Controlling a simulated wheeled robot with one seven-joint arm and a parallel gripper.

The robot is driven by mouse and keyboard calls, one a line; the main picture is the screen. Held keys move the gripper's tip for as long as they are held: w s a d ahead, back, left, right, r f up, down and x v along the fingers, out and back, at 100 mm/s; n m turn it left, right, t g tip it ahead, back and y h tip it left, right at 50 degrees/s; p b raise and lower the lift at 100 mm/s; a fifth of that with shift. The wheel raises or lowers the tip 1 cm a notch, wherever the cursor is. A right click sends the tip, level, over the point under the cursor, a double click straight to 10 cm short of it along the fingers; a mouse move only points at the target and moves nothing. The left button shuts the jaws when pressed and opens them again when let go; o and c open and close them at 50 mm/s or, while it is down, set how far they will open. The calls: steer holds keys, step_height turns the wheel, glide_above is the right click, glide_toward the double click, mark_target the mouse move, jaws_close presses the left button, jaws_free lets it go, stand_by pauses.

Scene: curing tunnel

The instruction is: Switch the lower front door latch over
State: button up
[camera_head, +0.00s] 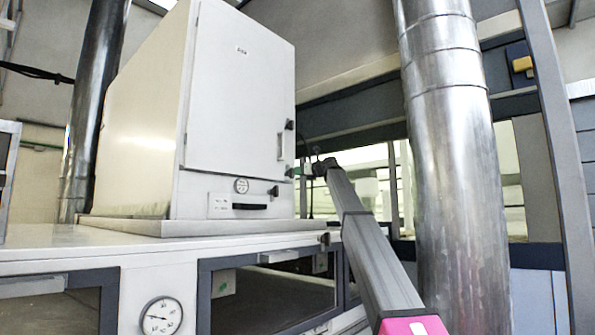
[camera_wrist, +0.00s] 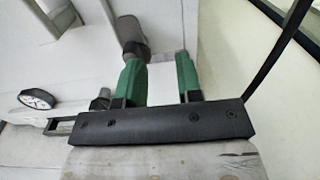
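The lower front door latch (camera_head: 289,172) is a small dark knob at the right edge of the white cabinet door (camera_head: 238,90), near its bottom corner. In the wrist view the dark latch (camera_wrist: 130,33) is at the top, just beyond the tip of the left green finger. My gripper (camera_head: 303,171) is beside the latch, at its right. In the wrist view its green fingers (camera_wrist: 157,65) stand apart with nothing between them. The left fingertip overlaps the latch's lower end in the picture; I cannot tell whether they touch.
An upper latch (camera_head: 290,125) and a door handle (camera_head: 281,146) sit higher on the cabinet. A large metal duct (camera_head: 452,130) stands right of my arm.

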steer(key=shift+w+a+r, duration=0.25)
steer(key=shift+w+a, duration=0.05)
steer(key=shift+a, duration=0.35)
steer(key=shift+w+a+r, duration=0.2)
steer(key=shift+w+a, duration=0.05)
steer(key=shift+a, duration=0.35)
steer(key=w+f+v, duration=0.1)
steer(key=f+v, duration=0.1)
steer(key=v, duration=1.1)
steer(key=shift+d, duration=0.55)
steer(key=shift+s+d, duration=0.1)
steer(key=shift+s, duration=0.05)
steer(key=v, duration=1)
steer(key=shift+s+d+r, duration=0.15)
steer(key=shift+s+d, duration=0.05)
steer(key=shift+s, duration=0.05)
